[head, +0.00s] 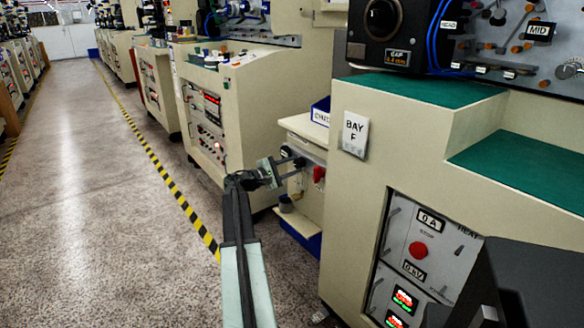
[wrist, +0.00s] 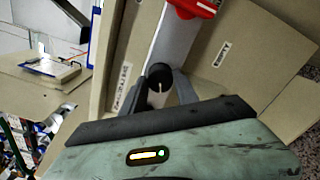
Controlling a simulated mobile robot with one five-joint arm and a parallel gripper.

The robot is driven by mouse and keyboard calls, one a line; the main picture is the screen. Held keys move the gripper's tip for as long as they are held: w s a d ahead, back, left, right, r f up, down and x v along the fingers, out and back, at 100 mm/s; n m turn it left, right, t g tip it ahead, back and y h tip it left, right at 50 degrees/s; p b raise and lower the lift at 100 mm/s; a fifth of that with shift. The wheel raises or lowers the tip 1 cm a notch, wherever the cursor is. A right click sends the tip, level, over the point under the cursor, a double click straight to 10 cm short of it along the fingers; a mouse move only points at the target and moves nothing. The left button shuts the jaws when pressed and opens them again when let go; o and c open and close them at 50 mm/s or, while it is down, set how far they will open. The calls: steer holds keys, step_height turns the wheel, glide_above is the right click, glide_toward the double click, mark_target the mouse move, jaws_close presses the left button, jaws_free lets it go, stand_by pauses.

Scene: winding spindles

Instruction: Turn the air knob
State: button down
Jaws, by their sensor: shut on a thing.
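The air knob is a round black knob with a pale pointer line, and it sits between my fingers in the wrist view (wrist: 159,74). My gripper (wrist: 161,92) is shut on it, with one dark finger on each side. In the head view my arm reaches to the small cream cabinet (head: 308,153) between two larger machines, and my gripper (head: 298,167) is at its front panel. The fingers partly cover the knob there. A red handle (head: 319,174) is just right of my gripper; in the wrist view it shows above the knob (wrist: 194,7).
A large cream machine (head: 345,230) with a BAY F sign (head: 354,134) stands close on the right. Another machine (head: 245,115) stands behind on the left. A blue bin (head: 305,235) lies low under the cabinet. The aisle floor (head: 90,200) at left is clear.

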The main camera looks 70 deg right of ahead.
steer(key=shift+w+d+r, duration=0.1)
steer(key=shift+w, duration=0.05)
steer(key=c, duration=0.9)
jaws_free()
steer(key=shift+c, duration=0.2)
steer(key=shift+a, duration=0.3)
steer(key=v, duration=0.7)
steer(key=shift+w, duration=0.2)
steer(key=shift+a, duration=0.1)
